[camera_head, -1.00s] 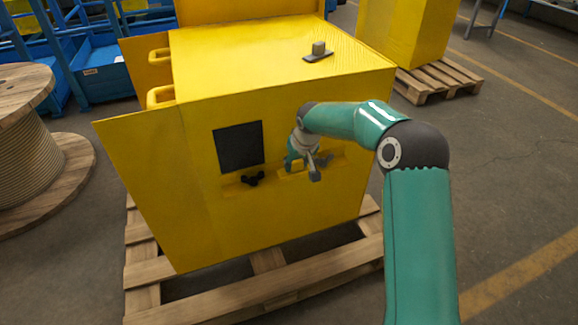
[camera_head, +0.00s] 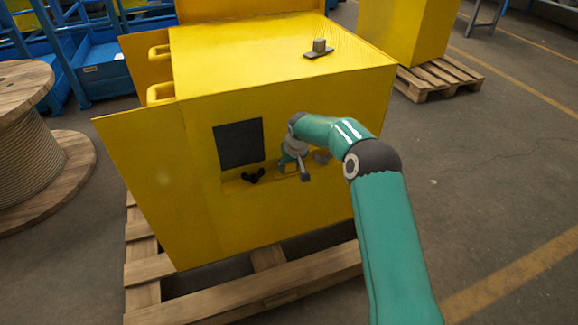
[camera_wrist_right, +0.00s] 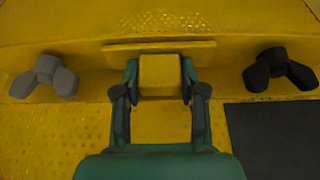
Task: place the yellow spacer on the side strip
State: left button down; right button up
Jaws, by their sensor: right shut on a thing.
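In the right wrist view, the yellow spacer (camera_wrist_right: 159,74) is a small block between the two fingers of my right gripper (camera_wrist_right: 159,88), which is shut on it. A raised yellow bar (camera_wrist_right: 120,56) lies just beyond it; I cannot tell whether they touch. In the head view, my right gripper (camera_head: 292,167) is at the front of the yellow cabinet, by the yellow side strip (camera_head: 235,186) below the black square panel. The spacer is hard to make out there against the yellow. My left gripper is not in view.
A black wing nut (camera_wrist_right: 280,70) and a grey wing nut (camera_wrist_right: 45,76) stand on either side of my right gripper. The black panel (camera_head: 238,143) is up and left of it. A grey block on a dark plate (camera_head: 318,48) sits on the cabinet top.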

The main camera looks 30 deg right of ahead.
jog(key=shift+f, duration=0.15)
jog(key=o, duration=1.2)
jog(key=shift+o, duration=0.2)
